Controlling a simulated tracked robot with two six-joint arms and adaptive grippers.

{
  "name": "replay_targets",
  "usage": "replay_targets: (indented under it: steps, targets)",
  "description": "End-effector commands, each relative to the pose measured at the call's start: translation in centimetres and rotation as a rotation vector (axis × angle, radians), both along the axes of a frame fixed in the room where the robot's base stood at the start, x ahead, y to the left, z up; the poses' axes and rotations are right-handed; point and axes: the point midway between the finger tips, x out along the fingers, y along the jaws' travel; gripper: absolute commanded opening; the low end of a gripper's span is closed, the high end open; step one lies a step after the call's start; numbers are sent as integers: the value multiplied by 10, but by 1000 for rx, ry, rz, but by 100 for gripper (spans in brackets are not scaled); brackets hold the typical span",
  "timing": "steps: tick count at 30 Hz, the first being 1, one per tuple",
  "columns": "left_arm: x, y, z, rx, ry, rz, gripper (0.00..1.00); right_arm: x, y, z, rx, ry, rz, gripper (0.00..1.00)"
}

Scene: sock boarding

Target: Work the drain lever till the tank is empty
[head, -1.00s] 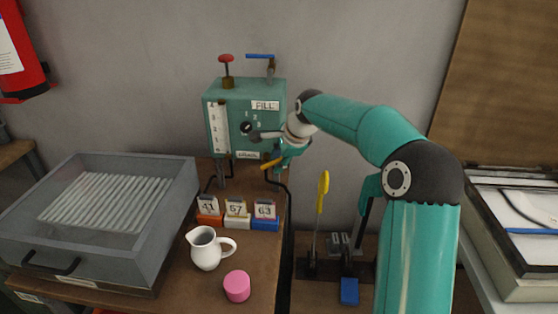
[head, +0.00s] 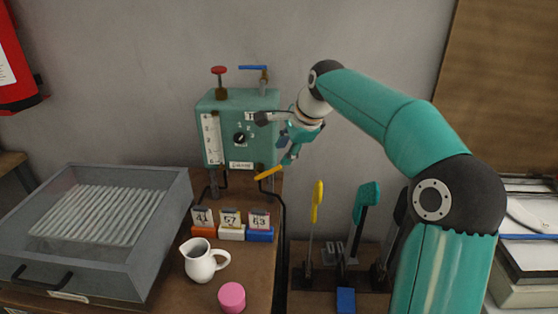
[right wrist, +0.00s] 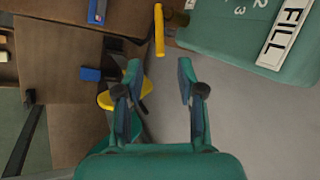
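The green tank (head: 238,130) stands against the wall with a white level gauge (head: 211,139) on its front left; the level is too small to read. The yellow drain lever (head: 269,173) sticks out below the tank at its right side, slanting slightly up to the right. In the right wrist view the lever (right wrist: 159,30) lies ahead of the fingertips, apart from them. My right gripper (head: 287,148) is right of the tank, just above the lever, and its fingers (right wrist: 158,75) are open and empty. My left gripper is not in view.
A blue-handled valve (head: 254,67) and a red knob (head: 219,70) top the tank. Upright yellow (head: 317,200) and green (head: 366,202) handles stand right.

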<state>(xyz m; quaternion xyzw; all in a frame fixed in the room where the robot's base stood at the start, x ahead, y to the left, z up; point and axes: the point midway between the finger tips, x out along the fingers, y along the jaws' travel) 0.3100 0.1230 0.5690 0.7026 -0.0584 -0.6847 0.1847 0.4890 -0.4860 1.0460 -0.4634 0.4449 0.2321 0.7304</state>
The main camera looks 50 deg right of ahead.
Motion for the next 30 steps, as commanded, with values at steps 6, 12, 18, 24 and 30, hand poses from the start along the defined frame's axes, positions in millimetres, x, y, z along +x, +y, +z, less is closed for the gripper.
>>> replay_targets:
  steps: [6,12,18,24,30]
  targets:
    - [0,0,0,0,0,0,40,-7,1,12,0,0,0,38]
    - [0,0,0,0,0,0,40,-7,1,12,0,0,0,38]
    - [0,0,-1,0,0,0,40,-9,2,11,-22,12,42,10]
    - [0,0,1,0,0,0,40,-34,-16,8,-219,181,301,0]
    - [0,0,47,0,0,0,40,-17,-15,40,-508,547,801,0]
